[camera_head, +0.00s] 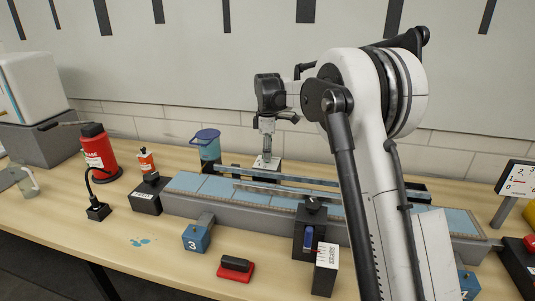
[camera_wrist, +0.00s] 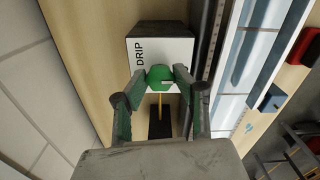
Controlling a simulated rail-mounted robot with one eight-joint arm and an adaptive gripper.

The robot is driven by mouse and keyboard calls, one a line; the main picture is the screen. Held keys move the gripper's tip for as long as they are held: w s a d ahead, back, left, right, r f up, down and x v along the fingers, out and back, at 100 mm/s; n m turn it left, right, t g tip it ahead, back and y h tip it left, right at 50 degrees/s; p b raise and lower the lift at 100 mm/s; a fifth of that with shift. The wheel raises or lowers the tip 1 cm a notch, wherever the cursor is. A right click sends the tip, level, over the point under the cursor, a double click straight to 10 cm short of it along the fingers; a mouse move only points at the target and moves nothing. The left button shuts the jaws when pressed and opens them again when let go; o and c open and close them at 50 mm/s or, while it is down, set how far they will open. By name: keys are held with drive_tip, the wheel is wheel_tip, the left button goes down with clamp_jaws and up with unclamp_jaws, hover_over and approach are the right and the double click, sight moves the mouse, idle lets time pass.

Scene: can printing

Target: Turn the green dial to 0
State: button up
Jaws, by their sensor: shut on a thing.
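The green dial (camera_wrist: 160,74) sits on a white-faced box (camera_wrist: 173,50) marked DRIP. A small pale mark shows on the dial's lower right edge, and a thin yellow line runs below it. I cannot read a scale or a 0 around it. My gripper (camera_wrist: 160,82) has its two fingers on either side of the dial, shut on it. In the head view my gripper (camera_head: 267,150) points straight down at the white-topped box (camera_head: 267,163) behind the conveyor; the dial is hidden there.
A blue-lidded container (camera_head: 208,146) stands just left of the box. The conveyor (camera_head: 200,186) runs in front, with a black stand (camera_head: 309,230) before it. A red bottle (camera_head: 97,155) stands farther left. A wall rises close behind the table.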

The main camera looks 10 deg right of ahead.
idle(0.4)
drive_tip(key=o, duration=1.1)
drive_tip(key=shift+o, duration=0.2)
wheel_tip(320, 180, up, 12)
